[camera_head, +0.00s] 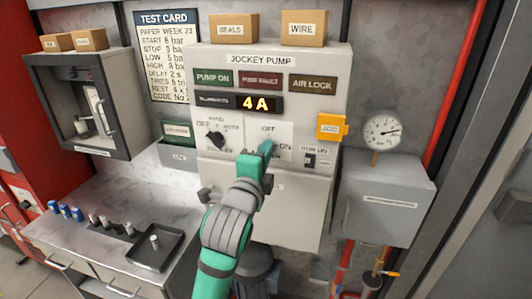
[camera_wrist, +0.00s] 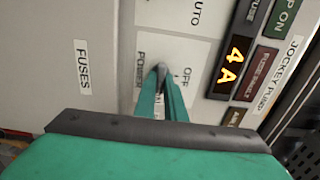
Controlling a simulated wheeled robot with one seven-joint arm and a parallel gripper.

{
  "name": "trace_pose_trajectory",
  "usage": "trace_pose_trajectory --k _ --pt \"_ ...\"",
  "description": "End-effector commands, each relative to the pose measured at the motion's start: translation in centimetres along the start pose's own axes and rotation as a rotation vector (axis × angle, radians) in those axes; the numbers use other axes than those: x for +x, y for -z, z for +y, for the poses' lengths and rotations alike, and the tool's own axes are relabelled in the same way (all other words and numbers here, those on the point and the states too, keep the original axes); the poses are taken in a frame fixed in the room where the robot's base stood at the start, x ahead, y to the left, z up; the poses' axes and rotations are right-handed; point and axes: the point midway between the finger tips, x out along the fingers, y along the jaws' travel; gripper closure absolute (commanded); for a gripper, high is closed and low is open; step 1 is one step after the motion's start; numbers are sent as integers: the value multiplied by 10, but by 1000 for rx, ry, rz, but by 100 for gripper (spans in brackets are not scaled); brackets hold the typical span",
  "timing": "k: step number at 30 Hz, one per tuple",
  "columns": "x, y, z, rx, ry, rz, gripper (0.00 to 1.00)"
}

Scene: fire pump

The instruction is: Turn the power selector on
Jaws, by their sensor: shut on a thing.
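The power selector's white plate (camera_head: 283,130) is on the grey jockey pump panel, with OFF at its top and ON at its right. In the wrist view the plate (camera_wrist: 187,52) shows OFF and POWER. My gripper (camera_head: 267,148) is at this plate. In the wrist view my gripper's green fingers (camera_wrist: 162,75) meet at the selector knob and are shut on it. The knob is mostly hidden by the fingers, so I cannot tell its exact angle.
A hand/off/auto selector (camera_head: 215,138) with a black knob is just left. The display (camera_head: 255,103) reads 4 A. A yellow JOG box (camera_head: 332,127), a small switch (camera_head: 310,160) and a gauge (camera_head: 383,131) are right. A black tray (camera_head: 155,247) lies on the counter.

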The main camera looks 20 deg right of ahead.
Motion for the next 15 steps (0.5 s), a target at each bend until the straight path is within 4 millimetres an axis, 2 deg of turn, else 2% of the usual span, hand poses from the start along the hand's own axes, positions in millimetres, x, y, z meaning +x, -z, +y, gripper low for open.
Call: trace_pose_trajectory --k 10,11,12,15 --pt "0 -1 1 0 -3 -1 100" --pt "0 -1 1 0 -3 -2 83" --pt "0 -1 1 0 -3 -1 73" --pt "0 -1 1 0 -2 -1 71"
